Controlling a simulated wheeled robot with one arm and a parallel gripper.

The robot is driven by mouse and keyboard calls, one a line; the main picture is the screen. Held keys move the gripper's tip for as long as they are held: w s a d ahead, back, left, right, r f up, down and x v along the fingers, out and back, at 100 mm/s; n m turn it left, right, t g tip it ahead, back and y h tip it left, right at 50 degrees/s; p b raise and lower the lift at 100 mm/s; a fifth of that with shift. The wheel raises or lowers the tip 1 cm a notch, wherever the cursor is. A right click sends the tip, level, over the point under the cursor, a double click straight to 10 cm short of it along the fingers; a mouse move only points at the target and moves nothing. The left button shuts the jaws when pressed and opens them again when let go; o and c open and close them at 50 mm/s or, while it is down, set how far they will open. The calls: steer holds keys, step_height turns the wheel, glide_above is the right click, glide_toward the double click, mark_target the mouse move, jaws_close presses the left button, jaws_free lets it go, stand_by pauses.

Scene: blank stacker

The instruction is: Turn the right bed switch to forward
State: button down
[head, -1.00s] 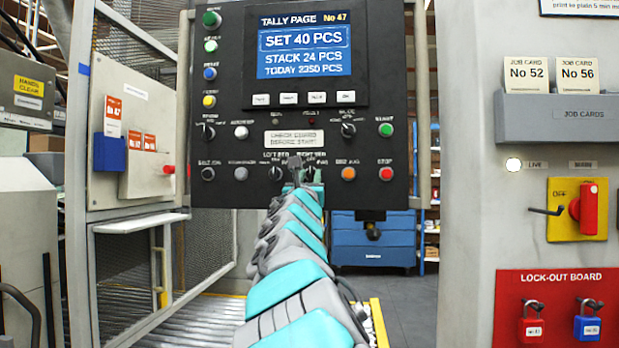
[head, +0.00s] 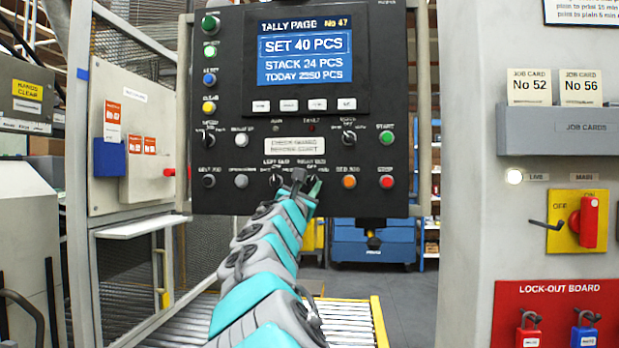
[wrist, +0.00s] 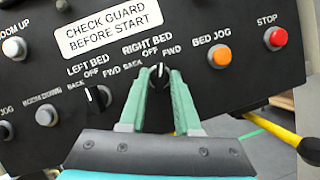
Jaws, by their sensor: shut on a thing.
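The right bed switch (wrist: 160,74) is a black knob with a white pointer line, labelled BACK, OFF and FWD. Its pointer points roughly straight up in the wrist view, near OFF; the exact setting is hard to tell. My gripper (wrist: 161,78) is shut on this knob, one green finger on each side. In the head view my gripper (head: 307,184) is at the panel's lower middle, and my wrist partly hides the switch. The left bed switch (wrist: 97,98) is a similar black knob just to the left, clear of my fingers.
The black panel (head: 225,130) also carries the orange bed jog button (wrist: 220,56) and the red stop button (wrist: 276,37), to the right of my gripper. A white guard label (wrist: 108,28) is above. A lock-out board (head: 560,300) is at the far right.

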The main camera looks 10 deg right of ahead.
steer(key=shift+a+r+m+g+h+p, duration=0.1)
steer(key=shift+m+g+h+p, duration=0.4)
steer(key=shift+m, duration=0.9)
steer(key=shift+m+g+h+p, duration=0.4)
steer(key=shift+m+g+p, duration=0.2)
steer(key=shift+m, duration=0.8)
steer(key=c, duration=0.9)
jaws_free()
steer(key=b+v, duration=0.1)
steer(key=v, duration=0.6)
steer(key=shift+s+a, duration=0.25)
steer(key=shift+s, duration=0.05)
